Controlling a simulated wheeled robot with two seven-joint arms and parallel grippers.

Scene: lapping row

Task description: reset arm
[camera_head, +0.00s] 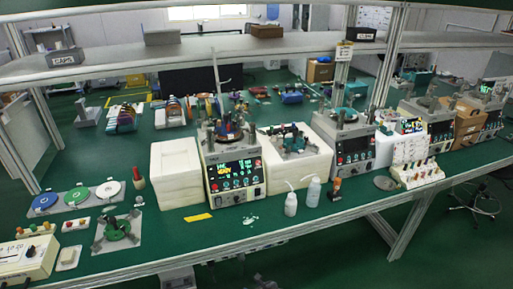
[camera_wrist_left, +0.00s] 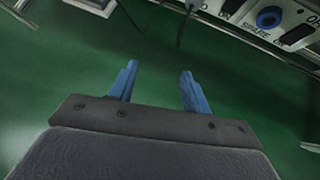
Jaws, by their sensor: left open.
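My left gripper (camera_wrist_left: 155,88) shows in the left wrist view with two blue fingers spread apart and nothing between them. Green floor or surface lies beyond the fingers. Neither of my arms shows in the head view, and my right gripper is in neither view. A lapping machine (camera_head: 233,165) with a lit display stands at the middle of the green bench (camera_head: 330,212) in the head view.
White foam blocks (camera_head: 175,172) flank the machine. Two white bottles (camera_head: 291,204) stand near the bench's front edge. Colored discs (camera_head: 76,196) lie at the left. A shelf (camera_head: 200,57) runs above the bench. A panel with a blue knob (camera_wrist_left: 269,18) is at the wrist view's upper right.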

